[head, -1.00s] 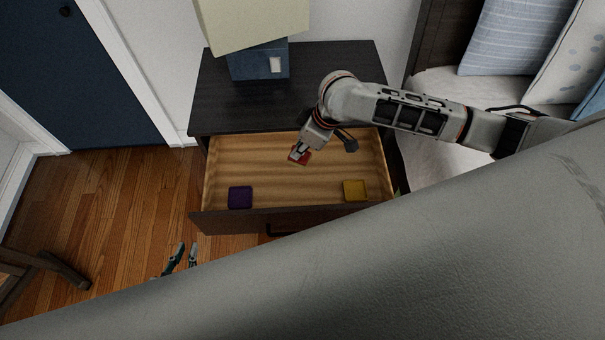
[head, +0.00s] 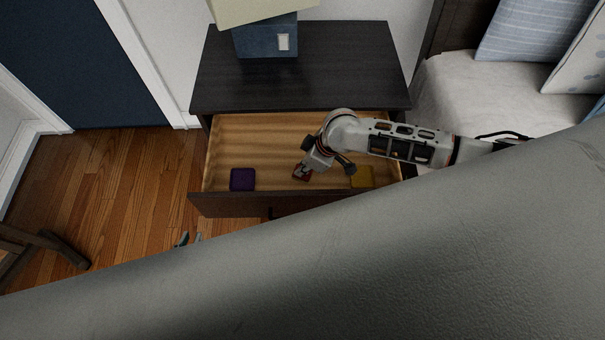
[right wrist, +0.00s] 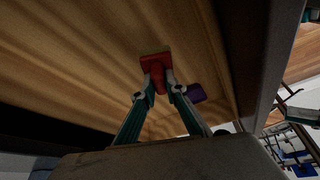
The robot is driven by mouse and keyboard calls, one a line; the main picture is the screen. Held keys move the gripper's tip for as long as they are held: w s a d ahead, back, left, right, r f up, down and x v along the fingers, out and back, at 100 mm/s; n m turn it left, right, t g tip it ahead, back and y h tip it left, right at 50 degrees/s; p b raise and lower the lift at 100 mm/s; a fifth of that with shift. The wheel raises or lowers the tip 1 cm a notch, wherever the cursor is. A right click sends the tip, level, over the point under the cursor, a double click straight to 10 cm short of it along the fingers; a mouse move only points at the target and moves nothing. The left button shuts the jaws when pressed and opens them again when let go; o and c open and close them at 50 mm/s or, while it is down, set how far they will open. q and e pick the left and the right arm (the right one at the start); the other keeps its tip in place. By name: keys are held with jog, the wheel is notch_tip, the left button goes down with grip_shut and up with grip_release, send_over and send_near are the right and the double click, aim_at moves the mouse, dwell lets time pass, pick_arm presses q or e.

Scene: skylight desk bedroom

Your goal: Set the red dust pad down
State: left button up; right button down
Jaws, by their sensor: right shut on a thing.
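The red dust pad (head: 301,173) is in the grip of my right gripper (head: 303,171), inside the open drawer (head: 262,130). In the right wrist view the red pad (right wrist: 155,64) shows between the two fingertips (right wrist: 158,88), over the wooden drawer bottom. I cannot tell whether the pad touches the bottom. A purple pad (head: 242,179) lies at the drawer's front left, and a yellow pad (head: 362,177) lies at its front right, partly covered by my arm. My left gripper (head: 187,239) is low at the left, mostly hidden, outside the drawer.
The drawer belongs to a dark nightstand (head: 300,75) with a lamp (head: 265,35) on top. A bed (head: 465,90) stands to the right. A wooden chair part (head: 45,245) is on the floor at left. The drawer's middle left is bare.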

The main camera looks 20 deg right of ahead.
jog(key=shift+f+b, duration=0.6)
jog(key=shift+f, duration=1.5)
jog(key=shift+f, duration=0.15)
jog(key=c, duration=2)
grip_release()
jog(key=shift+c, duration=0.2)
jog(key=p+v, duration=0.3)
jog(key=v, duration=0.9)
